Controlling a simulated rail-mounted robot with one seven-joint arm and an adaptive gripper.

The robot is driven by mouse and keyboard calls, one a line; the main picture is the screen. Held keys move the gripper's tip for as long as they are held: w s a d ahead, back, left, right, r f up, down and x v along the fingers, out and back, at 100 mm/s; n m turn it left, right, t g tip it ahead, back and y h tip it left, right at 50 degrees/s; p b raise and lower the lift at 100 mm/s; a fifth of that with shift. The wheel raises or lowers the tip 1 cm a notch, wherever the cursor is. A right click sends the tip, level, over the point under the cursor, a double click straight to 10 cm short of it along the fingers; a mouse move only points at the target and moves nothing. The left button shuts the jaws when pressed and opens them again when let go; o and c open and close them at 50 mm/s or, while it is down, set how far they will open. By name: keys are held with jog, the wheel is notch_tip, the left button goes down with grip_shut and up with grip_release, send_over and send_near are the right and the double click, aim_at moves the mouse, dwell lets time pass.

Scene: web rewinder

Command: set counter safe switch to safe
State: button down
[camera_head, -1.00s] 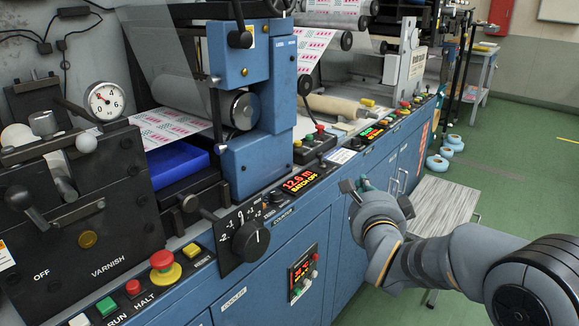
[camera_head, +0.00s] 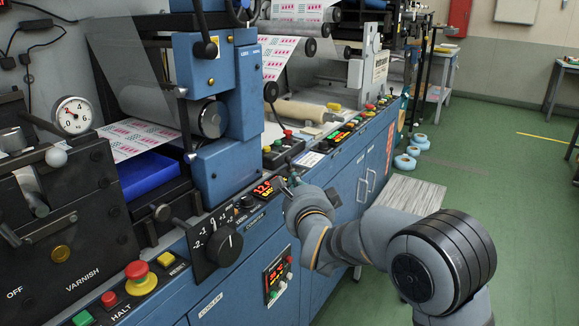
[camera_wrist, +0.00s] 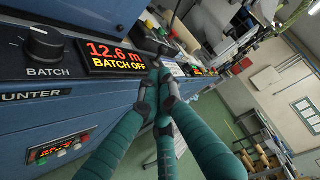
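The counter's display (camera_wrist: 113,58) reads "12.6 m" and "BATCH OFF" in the wrist view. A black knob labelled BATCH (camera_wrist: 42,43) is left of the display, above the COUNTER label (camera_wrist: 30,95). I cannot make out a switch marked safe; the panel right of the display is partly hidden by my fingers. My gripper (camera_wrist: 160,88) has its dark fingertips close together at the display's right edge, with nothing visible held. In the head view my gripper (camera_head: 289,183) is beside the display.
A large numbered black dial (camera_head: 223,245) is left of the counter. A push-button box (camera_head: 284,151) stands behind it. A red emergency button (camera_head: 138,272) is at lower left. A lower panel (camera_head: 278,275) is on the cabinet front. Green floor is open at right.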

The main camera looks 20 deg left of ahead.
aim_at(288, 162)
jog(key=p+x, duration=0.2)
jog(key=x, duration=0.7)
jog(key=shift+w+a, duration=0.2)
jog(key=shift+w, duration=0.1)
jog(key=shift+r, duration=0.1)
jog(key=shift+r+p, duration=0.1)
jog(key=shift+p, duration=0.4)
jog(key=shift+g, duration=0.3)
